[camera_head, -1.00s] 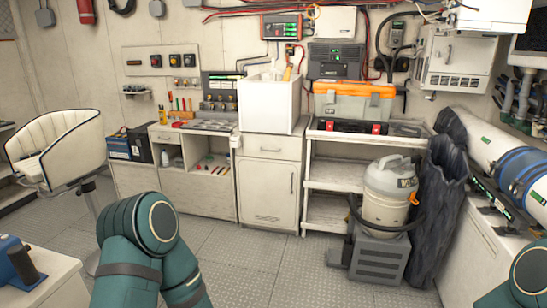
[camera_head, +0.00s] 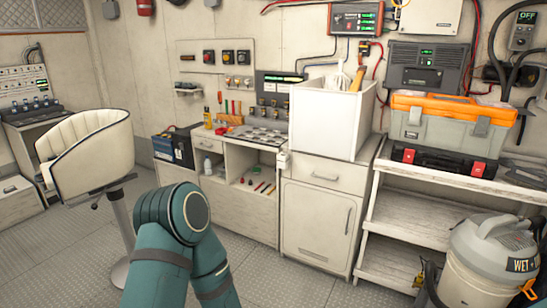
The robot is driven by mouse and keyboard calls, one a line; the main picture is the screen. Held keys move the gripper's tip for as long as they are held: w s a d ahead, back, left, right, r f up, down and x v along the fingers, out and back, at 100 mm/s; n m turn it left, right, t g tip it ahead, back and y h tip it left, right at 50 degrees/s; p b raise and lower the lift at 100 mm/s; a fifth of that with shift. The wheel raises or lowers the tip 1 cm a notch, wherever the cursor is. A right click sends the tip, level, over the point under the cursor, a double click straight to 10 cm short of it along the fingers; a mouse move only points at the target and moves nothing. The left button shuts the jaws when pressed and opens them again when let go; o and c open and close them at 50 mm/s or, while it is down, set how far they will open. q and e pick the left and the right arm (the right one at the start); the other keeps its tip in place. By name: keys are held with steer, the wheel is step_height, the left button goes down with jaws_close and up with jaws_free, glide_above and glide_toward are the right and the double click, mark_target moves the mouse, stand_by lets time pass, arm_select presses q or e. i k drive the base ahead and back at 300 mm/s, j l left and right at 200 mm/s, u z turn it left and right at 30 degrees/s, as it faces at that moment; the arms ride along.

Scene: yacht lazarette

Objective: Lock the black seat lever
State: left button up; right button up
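A white padded seat with dark piping (camera_head: 92,152) stands on a pale pedestal (camera_head: 121,222) at the left of the head view. A small dark piece shows under the seat by the top of the pedestal (camera_head: 96,204). It may be the black seat lever, but it is too small to tell its position. Part of my teal arm shows at the bottom, right of the pedestal in the picture. Neither of my grippers is in view.
A workbench (camera_head: 225,205) with a black battery box (camera_head: 172,148) beside it stands behind the seat. A control panel (camera_head: 22,85) is at the far left. A shelf (camera_head: 412,222) and a wet vacuum (camera_head: 487,262) stand at right. Grey floor (camera_head: 60,255) is clear in front of the seat.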

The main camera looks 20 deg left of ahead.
mark_target(95, 206)
steer(key=i+u, duration=0.2)
steer(key=u, duration=0.15)
steer(key=i+l+u, duration=0.1)
steer(key=i+u, duration=0.25)
steer(key=i+l+u, duration=0.1)
steer(key=u, duration=1.4)
steer(key=i+l, duration=0.2)
steer(key=i, duration=0.5)
steer(key=i+l, duration=0.2)
steer(key=i, duration=0.45)
steer(key=i+l, duration=0.15)
steer(key=i, duration=0.55)
steer(key=i+l, duration=0.2)
steer(key=i, duration=0.45)
steer(key=l+z, duration=0.05)
